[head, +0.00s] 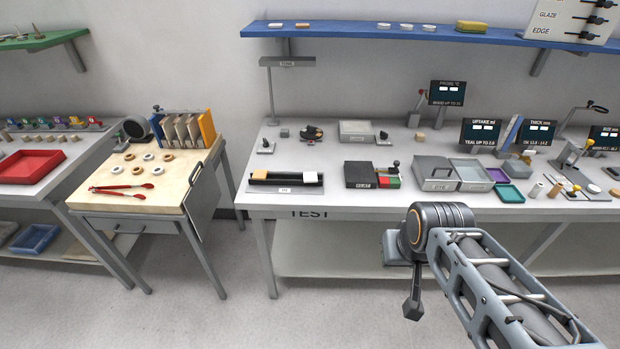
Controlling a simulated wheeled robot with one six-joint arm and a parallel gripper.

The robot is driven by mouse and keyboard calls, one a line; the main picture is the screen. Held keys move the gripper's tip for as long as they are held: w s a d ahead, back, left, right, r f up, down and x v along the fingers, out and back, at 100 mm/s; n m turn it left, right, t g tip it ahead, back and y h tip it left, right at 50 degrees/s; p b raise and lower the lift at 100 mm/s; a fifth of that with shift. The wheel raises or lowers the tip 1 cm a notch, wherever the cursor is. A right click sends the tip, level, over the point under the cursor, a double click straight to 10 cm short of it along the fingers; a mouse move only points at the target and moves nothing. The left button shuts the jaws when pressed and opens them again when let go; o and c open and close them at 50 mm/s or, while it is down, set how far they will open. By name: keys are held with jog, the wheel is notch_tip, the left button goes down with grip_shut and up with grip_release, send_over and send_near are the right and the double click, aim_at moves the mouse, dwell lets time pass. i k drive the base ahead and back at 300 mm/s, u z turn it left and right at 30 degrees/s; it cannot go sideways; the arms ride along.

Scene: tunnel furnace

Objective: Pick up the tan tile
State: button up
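I cannot tell for sure which piece is the tan tile. A small tan block (419,137) stands on the grey test bench (340,205), right of the middle. Tan slabs (181,130) stand upright in a rack on the left table. A small tan piece (302,25) lies on the blue wall shelf. My arm comes in from the lower right, and a dark part at its end (413,305) hangs in front of the bench, apart from all of these. Its fingers cannot be made out, and I see nothing held.
A black box (361,175), a grey lidded box (434,172) and small trays (510,194) line the front. Red tongs (122,191) lie on the left table. Floor before the bench is clear.

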aim_at(258, 173)
jog(key=u, duration=0.3)
jog(key=k, duration=0.35)
jog(key=u, duration=3.45)
jog(key=i, duration=0.1)
jog(key=z, duration=1.75)
jog(key=i, duration=0.85)
jog(key=z, duration=0.75)
jog(key=i, duration=0.8)
jog(key=z, duration=0.85)
